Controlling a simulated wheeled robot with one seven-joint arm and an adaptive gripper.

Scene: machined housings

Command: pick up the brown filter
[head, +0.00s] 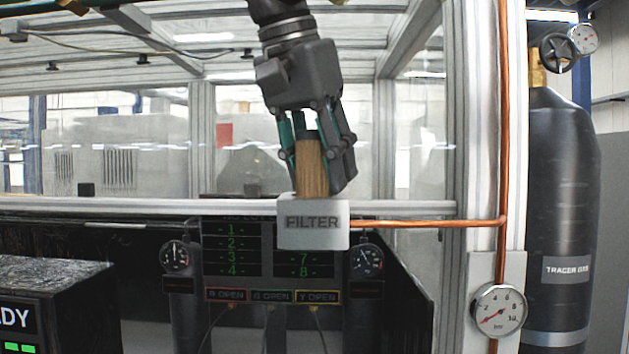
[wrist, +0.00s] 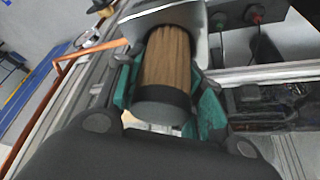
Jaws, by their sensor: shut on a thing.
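The brown filter (head: 312,165) is a ribbed brown cylinder, upright in the head view, with its lower end at the white block labelled FILTER (head: 313,222). In the wrist view the filter (wrist: 168,62) shows a dark end cap nearest the camera, and its far end meets a dark round opening in the pale holder. My gripper (head: 318,160) comes down from above and is shut on the filter, with teal finger pads on either side of it. I cannot tell whether the filter's lower end is still inside the block.
A copper pipe (head: 430,223) runs right from the block to a vertical pipe beside the aluminium frame post (head: 457,110). A gauge (head: 498,309) and a dark gas cylinder (head: 560,200) stand at the right. A display panel (head: 270,250) is below the ledge.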

